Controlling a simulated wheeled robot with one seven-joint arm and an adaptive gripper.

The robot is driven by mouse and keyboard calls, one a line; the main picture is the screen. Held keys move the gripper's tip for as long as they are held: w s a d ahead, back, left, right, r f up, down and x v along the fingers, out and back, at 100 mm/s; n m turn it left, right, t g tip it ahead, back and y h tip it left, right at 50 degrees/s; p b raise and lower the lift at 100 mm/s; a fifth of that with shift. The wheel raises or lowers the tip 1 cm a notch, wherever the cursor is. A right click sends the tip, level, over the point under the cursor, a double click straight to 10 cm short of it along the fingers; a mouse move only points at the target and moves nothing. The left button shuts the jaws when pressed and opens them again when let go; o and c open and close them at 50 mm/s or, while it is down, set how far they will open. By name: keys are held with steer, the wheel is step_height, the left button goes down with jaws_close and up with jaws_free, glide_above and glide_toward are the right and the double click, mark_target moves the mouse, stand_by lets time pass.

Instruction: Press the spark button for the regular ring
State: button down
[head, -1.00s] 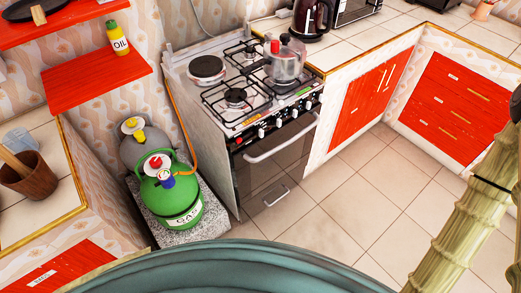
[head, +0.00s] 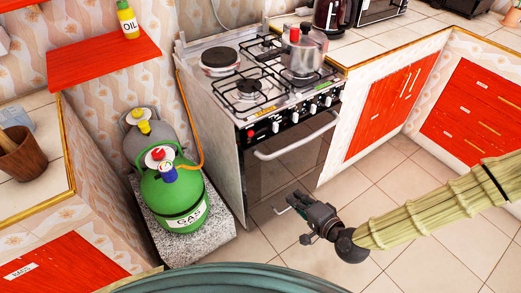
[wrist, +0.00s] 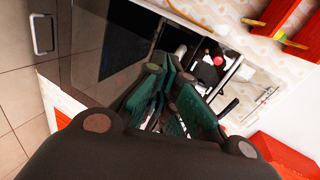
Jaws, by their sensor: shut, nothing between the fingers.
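The stove (head: 285,165) stands against the wall with a black front panel. A small red button (head: 250,133), which looks like the spark button, sits at the panel's left end, beside a row of white knobs (head: 294,117). My gripper (head: 291,205) is shut and empty, low in front of the oven door, below and to the right of the button and apart from it. In the wrist view its green-padded fingers (wrist: 178,72) point toward the panel, with the red button (wrist: 218,60) beyond them. The top has gas burners (head: 249,88) and a round hotplate (head: 219,60).
The oven handle (head: 295,138) juts out below the panel. A green gas bottle (head: 175,200) with an orange hose stands left of the stove. The tiled floor (head: 400,215) at right is open.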

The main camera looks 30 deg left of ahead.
mark_target(254, 131)
steer(key=w+a+r+m+t+y+b, duration=0.1)
steer(key=w+a+r+y+b, duration=0.1)
steer(key=a+r, duration=0.4)
step_height(254, 131, up, 2)
steer(key=shift+w+a+r+y, duration=0.1)
steer(key=shift+w+a+y, duration=0.15)
steer(key=shift+w+y, duration=0.7)
steer(key=shift+a, duration=0.1)
steer(key=p+x, duration=0.2)
steer(key=x, duration=1.1)
steer(key=shift+w+a, duration=0.1)
steer(key=shift+w, duration=0.05)
steer(key=shift+w+a, duration=0.1)
steer(key=shift+a, duration=0.1)
